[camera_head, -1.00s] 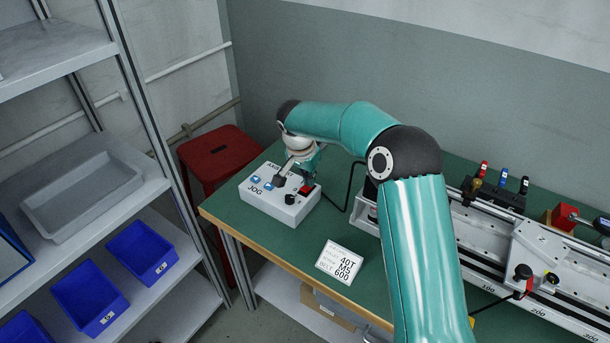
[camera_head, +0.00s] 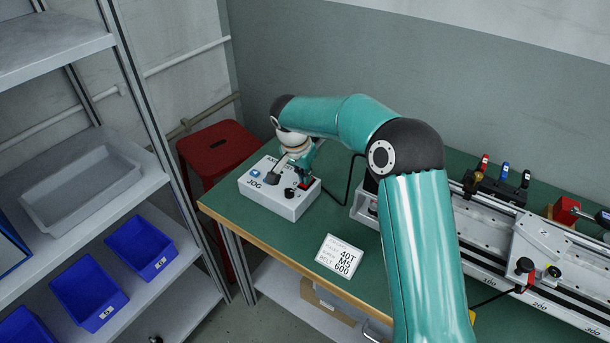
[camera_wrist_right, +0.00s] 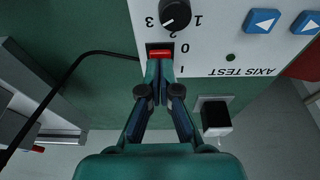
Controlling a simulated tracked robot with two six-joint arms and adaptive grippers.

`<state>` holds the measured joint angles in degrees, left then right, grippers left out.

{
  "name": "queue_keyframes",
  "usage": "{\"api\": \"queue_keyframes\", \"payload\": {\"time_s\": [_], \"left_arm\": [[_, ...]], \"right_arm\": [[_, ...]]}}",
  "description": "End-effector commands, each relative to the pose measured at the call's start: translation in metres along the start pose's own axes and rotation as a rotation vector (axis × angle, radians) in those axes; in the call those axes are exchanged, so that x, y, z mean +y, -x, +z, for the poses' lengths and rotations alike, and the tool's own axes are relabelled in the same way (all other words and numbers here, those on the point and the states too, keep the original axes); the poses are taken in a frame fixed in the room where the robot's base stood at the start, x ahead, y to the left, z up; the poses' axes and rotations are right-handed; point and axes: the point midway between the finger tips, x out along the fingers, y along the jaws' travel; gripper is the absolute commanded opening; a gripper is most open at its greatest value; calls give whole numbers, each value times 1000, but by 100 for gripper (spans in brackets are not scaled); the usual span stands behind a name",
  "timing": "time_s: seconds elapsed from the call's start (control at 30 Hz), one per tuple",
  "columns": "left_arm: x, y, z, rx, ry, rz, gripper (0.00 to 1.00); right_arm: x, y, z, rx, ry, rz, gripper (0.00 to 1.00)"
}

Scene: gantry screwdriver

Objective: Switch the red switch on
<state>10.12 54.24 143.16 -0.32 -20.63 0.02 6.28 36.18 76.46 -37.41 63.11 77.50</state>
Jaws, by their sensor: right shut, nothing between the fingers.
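The red switch (camera_head: 305,185) is on the right part of the white JOG control box (camera_head: 283,205), partly covered by my right gripper. In the right wrist view the red switch (camera_wrist_right: 160,53) sits in a dark frame beside the printed 0 and I marks. A strip of red shows near the 0; the part near the I is hidden behind my fingers. My right gripper (camera_head: 301,178) is shut and empty, reaching down over the switch. Its fingertips (camera_wrist_right: 160,68) overlap the switch; I cannot tell if they touch it. My left gripper is not in view.
A black dial (camera_wrist_right: 175,14) and blue arrow buttons (camera_wrist_right: 262,21) are close to the switch. A black cable (camera_head: 347,195) runs behind the box. A label card (camera_head: 340,257) and a rail machine (camera_head: 540,250) are on the green table. A red stool (camera_head: 215,150) stands to the left.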

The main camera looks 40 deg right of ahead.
Motion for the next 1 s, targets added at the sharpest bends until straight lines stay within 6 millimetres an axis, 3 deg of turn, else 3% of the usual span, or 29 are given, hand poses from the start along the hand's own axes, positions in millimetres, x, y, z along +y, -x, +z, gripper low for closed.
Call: {"api": "queue_keyframes", "payload": {"time_s": [0.27, 0.4, 0.7, 1.0], "left_arm": [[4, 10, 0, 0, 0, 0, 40], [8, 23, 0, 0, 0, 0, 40], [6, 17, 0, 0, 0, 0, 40], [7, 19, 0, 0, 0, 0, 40]], "right_arm": [[0, 20, -1, 1, -2, -1, 0], [0, 47, -1, 0, -3, -1, 0], [0, 106, 4, 1, -3, -3, 0], [1, 137, 6, 0, -3, 0, 0]]}}
